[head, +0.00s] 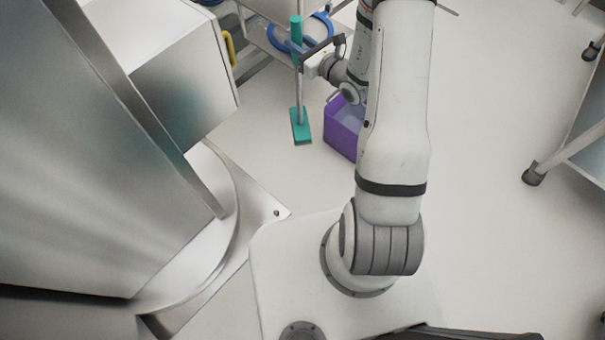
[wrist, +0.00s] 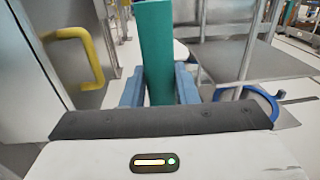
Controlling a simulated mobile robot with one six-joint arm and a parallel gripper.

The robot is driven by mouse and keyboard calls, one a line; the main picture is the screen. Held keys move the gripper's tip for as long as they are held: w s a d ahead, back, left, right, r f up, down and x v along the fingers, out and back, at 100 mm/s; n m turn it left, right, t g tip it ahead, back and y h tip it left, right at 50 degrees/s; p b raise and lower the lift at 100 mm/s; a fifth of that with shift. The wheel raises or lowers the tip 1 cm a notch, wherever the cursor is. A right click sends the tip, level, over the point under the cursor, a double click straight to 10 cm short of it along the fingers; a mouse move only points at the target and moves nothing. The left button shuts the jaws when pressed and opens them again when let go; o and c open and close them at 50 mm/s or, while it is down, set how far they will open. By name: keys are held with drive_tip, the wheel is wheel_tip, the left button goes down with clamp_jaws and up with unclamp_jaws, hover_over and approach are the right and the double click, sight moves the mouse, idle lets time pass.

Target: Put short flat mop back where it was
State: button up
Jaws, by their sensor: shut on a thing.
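The short flat mop (head: 300,78) has a teal grip at the top, a pale pole and a flat teal head. It stands close to upright in the head view, with its head low over or on the floor; I cannot tell if it touches. My gripper (head: 304,54) is shut on the mop's upper part. In the wrist view the teal grip (wrist: 156,50) stands between the blue fingers of my gripper (wrist: 158,88). The mop's lower part is hidden in the wrist view.
A purple bin (head: 343,128) stands on the floor just right of the mop. A metal cart (head: 262,32) with a blue-rimmed round container (head: 312,32) is behind it. A steel cabinet with a yellow handle (head: 230,48) is at left. Floor in front of the mop is clear.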

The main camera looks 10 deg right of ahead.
sight(303, 128)
drive_tip(key=f+n+g+y+b, duration=0.1)
drive_tip(key=f+b, duration=0.5)
drive_tip(key=f, duration=0.5)
drive_tip(key=s+f+n+g+y+b, duration=0.1)
drive_tip(key=f+y+b, duration=0.1)
drive_tip(key=f+b, duration=0.5)
drive_tip(key=s+d+f+n+g+y+b, duration=0.1)
drive_tip(key=f+b, duration=0.5)
drive_tip(key=f, duration=1)
drive_tip(key=shift+f, duration=0.2)
drive_tip(key=shift+f+b, duration=0.15)
drive_tip(key=shift+b, duration=0.2)
drive_tip(key=o, duration=1)
drive_tip(key=shift+a, duration=0.1)
